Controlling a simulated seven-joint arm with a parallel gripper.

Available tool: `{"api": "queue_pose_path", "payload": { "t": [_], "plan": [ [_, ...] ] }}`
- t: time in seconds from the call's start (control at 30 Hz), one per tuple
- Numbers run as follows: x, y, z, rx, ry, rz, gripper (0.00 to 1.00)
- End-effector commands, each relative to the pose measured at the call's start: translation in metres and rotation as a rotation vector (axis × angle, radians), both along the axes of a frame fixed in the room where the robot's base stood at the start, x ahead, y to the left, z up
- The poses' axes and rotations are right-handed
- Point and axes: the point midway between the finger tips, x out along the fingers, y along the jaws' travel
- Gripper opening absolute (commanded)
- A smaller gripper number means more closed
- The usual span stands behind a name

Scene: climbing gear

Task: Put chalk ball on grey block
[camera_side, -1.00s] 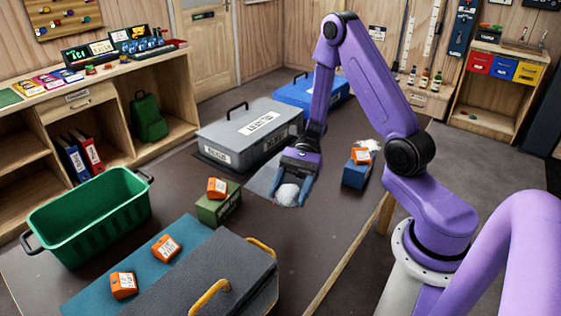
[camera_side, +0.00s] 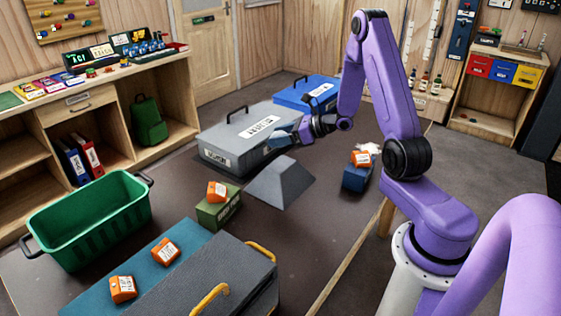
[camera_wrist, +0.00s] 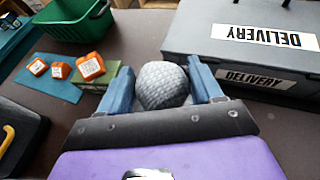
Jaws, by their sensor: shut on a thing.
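The chalk ball (camera_wrist: 163,85), round, pale grey and rough, sits between the two blue fingers of my gripper (camera_wrist: 157,70) in the wrist view. My gripper is shut on it. In the side view my gripper (camera_side: 278,137) points left, nearly level, in the air above and behind the grey block, in front of the grey delivery case. The ball cannot be made out there. The grey block (camera_side: 280,183), with a flat top and sloping sides, stands on the dark table, apart from my gripper. I cannot make out the block in the wrist view.
The grey delivery case (camera_side: 240,150) and a blue case (camera_side: 307,92) stand at the back. A green box (camera_side: 219,212) and a blue box (camera_side: 356,180) carry orange blocks. A green crate (camera_side: 95,225) is at left, a dark case (camera_side: 200,285) in front.

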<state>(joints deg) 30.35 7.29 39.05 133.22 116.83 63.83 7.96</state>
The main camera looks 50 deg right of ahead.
Motion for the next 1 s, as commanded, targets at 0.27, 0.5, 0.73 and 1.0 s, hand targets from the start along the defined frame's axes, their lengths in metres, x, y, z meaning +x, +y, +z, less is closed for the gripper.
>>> {"api": "queue_pose_path", "payload": {
  "t": [0.27, 0.5, 0.73, 1.0],
  "plan": [
    [0.000, 0.000, -0.032, 0.001, 0.002, 0.001, 0.35],
    [-0.001, 0.001, -0.048, 0.002, 0.003, 0.002, 0.35],
    [0.000, 0.001, -0.069, 0.002, 0.001, 0.002, 0.35],
    [0.000, 0.001, -0.072, -0.001, 0.000, 0.003, 0.35]
  ]
}}
